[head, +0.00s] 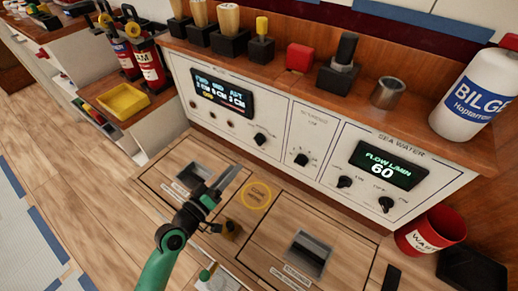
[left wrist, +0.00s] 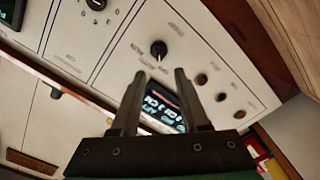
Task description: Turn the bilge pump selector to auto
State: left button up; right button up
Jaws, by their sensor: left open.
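The bilge panel on the white cabinet front has a dark display (head: 222,92) with FWD, MID and AFT readings. A black selector knob (head: 260,139) sits to the display's right. In the left wrist view this knob (left wrist: 158,48) appears with small labels along its lower edge, the picture being turned over; I cannot tell for sure which label it points at. My left gripper (head: 228,184) is open and empty, above the wooden deck hatches and apart from the panel. In the left wrist view its two fingers (left wrist: 160,80) frame the display, with the knob just beyond the tips. My right gripper is not in view.
A middle knob (head: 301,159) and a sea water panel with a flow display (head: 386,165) stand to the right. Handles and a red block (head: 299,57) line the ledge above. A white bottle (head: 475,95) and red bin (head: 430,230) are at right. The panel front is unobstructed.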

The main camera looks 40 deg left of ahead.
aim_at(259, 140)
pick_arm(q)
jog(key=w+a+b, duration=0.1)
jog(key=w, duration=1)
jog(key=shift+w+a+b, duration=0.2)
jog(key=shift+w+b, duration=0.05)
jog(key=shift+b, duration=0.1)
grip_shut()
